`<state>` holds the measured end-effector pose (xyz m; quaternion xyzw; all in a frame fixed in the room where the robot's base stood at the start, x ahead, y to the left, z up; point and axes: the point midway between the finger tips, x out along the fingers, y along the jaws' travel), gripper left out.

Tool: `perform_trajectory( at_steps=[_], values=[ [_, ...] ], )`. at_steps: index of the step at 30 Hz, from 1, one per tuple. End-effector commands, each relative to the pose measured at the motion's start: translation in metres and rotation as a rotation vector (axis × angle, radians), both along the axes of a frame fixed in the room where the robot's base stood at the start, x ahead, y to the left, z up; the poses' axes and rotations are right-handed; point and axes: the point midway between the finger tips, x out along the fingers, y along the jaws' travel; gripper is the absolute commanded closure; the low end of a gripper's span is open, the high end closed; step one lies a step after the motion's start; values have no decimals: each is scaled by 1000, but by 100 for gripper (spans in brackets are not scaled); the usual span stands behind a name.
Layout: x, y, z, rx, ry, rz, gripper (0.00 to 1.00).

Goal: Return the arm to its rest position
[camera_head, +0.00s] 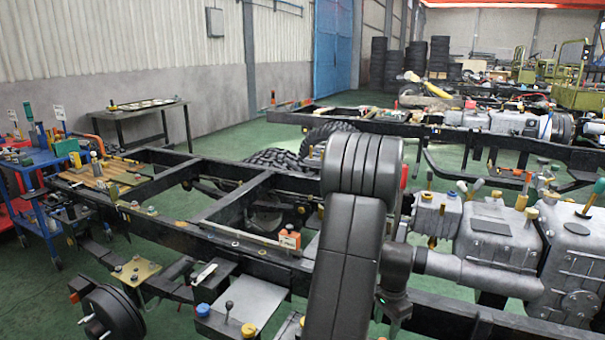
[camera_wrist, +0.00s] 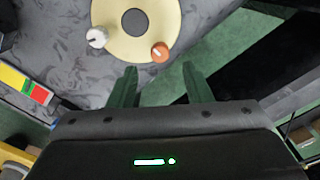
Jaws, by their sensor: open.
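My gripper (camera_wrist: 160,84) shows in the wrist view, with its two dark green fingers apart and nothing between them. Just beyond the fingertips is a round cream plate (camera_wrist: 128,40) with a dark centre. A white knob (camera_wrist: 97,38) and an orange knob (camera_wrist: 160,52) sit on the plate. In the head view my arm rises in the foreground, bent at a large rounded joint over the black chassis frame. My gripper cannot be made out in the head view.
The black chassis frame (camera_head: 205,229) spans the foreground, with grey engine parts (camera_head: 497,235) at right. A blue cart (camera_head: 36,198) with tools stands at left. A table (camera_head: 143,110) is against the wall. Stacked tyres (camera_head: 378,64) stand at the back. Green floor (camera_head: 215,140) is open behind the frame.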

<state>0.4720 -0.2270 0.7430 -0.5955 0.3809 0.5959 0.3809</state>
Motion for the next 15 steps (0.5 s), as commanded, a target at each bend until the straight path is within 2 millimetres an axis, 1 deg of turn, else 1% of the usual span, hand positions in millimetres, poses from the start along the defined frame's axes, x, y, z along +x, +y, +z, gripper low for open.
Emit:
perform_trajectory(
  at_steps=[1,6,12,15],
  values=[
    [-1,0,-12,1,4,0,55],
    [-1,0,-40,1,3,0,55],
    [-1,0,-57,0,1,0,55],
    [0,0,-56,0,0,11,55]
  ],
)
